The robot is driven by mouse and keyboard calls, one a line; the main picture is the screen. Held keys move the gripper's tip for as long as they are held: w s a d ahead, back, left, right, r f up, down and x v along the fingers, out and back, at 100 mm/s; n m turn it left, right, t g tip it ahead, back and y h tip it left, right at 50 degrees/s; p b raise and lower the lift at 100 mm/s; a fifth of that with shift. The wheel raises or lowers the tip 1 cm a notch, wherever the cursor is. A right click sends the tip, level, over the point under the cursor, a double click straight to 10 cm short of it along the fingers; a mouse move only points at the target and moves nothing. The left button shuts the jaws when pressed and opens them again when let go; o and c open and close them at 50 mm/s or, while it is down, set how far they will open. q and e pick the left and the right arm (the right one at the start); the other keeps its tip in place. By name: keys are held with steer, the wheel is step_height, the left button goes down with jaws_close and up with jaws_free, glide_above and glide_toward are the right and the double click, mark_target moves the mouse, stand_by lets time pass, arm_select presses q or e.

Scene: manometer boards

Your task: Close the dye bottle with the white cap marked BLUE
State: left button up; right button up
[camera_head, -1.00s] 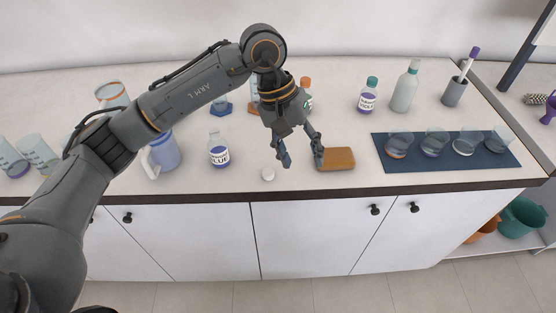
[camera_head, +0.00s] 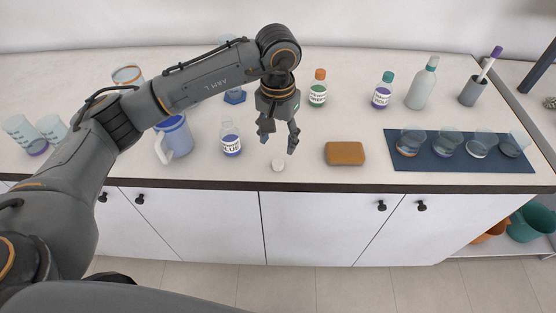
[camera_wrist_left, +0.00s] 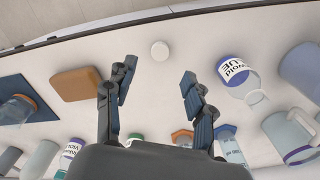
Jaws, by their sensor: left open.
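The dye bottle labelled BLUE (camera_head: 231,140) stands upright and uncapped on the counter, left of my left gripper in the head view. It also shows in the left wrist view (camera_wrist_left: 238,76). A small round white cap (camera_head: 278,165) lies on the counter near the front edge, and in the left wrist view (camera_wrist_left: 160,50) it lies beyond the fingertips, between their lines. No marking on it can be read. My left gripper (camera_head: 279,144) is open and empty, above and slightly behind the cap. My right gripper is not in view.
A tan sponge-like block (camera_head: 345,153) lies right of the cap. A blue jug (camera_head: 174,138) stands left of the bottle. A green-labelled bottle (camera_head: 318,90) stands behind. A dark mat (camera_head: 450,165) with several glasses lies at right.

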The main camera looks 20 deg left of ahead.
mark_target(277, 164)
arm_select(q)
steer(key=shift+f, duration=1.6)
steer(key=shift+p, duration=0.3)
steer(key=shift+f, duration=0.2)
step_height(277, 164, down, 4)
steer(key=shift+a+r+p, duration=0.1)
steer(key=shift+r+p, duration=0.1)
steer(key=shift+p, duration=1.05)
steer(key=shift+f, duration=0.6)
steer(key=c, duration=0.8)
